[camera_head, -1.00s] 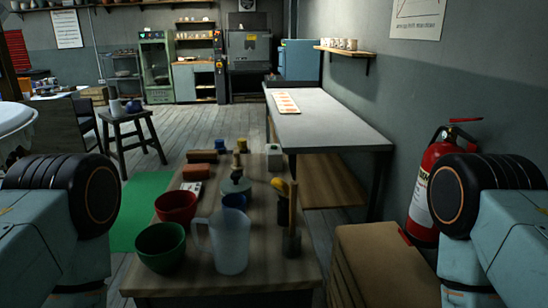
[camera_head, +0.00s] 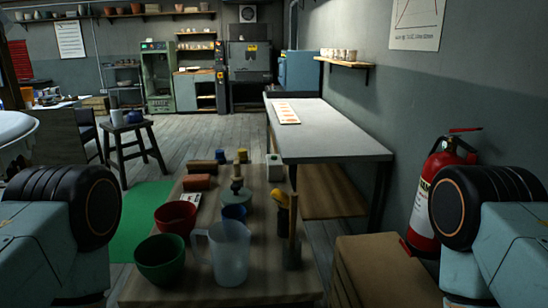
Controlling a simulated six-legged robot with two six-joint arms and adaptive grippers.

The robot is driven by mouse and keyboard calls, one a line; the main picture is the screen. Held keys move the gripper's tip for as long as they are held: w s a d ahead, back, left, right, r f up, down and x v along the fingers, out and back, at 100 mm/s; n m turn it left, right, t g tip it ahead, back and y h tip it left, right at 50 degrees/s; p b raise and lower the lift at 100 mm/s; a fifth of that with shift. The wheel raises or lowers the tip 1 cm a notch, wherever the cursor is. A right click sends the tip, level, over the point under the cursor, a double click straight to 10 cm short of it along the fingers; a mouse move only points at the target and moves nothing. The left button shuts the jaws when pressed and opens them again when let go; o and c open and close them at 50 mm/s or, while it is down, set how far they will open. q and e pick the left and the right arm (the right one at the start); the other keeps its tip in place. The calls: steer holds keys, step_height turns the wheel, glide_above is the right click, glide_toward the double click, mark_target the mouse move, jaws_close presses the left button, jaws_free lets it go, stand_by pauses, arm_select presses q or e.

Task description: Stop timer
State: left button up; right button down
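A small white box-shaped object (camera_head: 275,168) with a dark top stands at the far right of the wooden table (camera_head: 205,283). It may be the timer, but its face is too small to read. I see no other clear timer. My two arms show only as blue links with black round joints at the left and right edges. Both grippers are out of view.
On the table stand a red bowl (camera_head: 176,217), a green bowl (camera_head: 161,259), a clear jug (camera_head: 229,253), a blue cup (camera_head: 234,212) and a tool holder (camera_head: 291,252). A wooden box (camera_head: 375,270) and a fire extinguisher (camera_head: 428,200) are at the right. Floor is clear beyond the stool (camera_head: 133,150).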

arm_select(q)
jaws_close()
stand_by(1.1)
